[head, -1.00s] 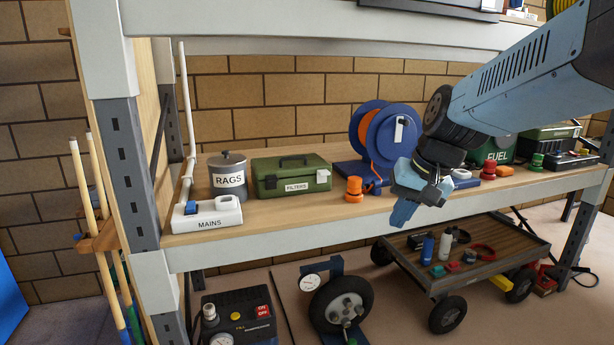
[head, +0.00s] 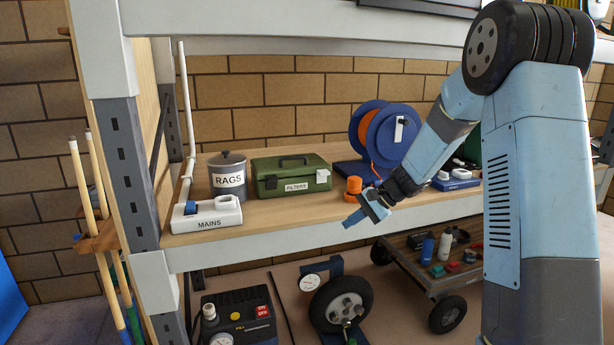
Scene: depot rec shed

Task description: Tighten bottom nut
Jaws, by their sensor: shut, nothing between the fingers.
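My gripper (head: 352,219) is shut and empty. It appears in front of the shelf's front edge, above the wheel in the picture and apart from it.
The shelf (head: 262,212) holds a mains block (head: 208,216), a rags tin (head: 228,176), a green filters box (head: 290,179), an orange fitting (head: 353,187) and a blue reel (head: 388,138). Below, a compressor (head: 236,312) is left of the wheel and a cart (head: 415,267) right.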

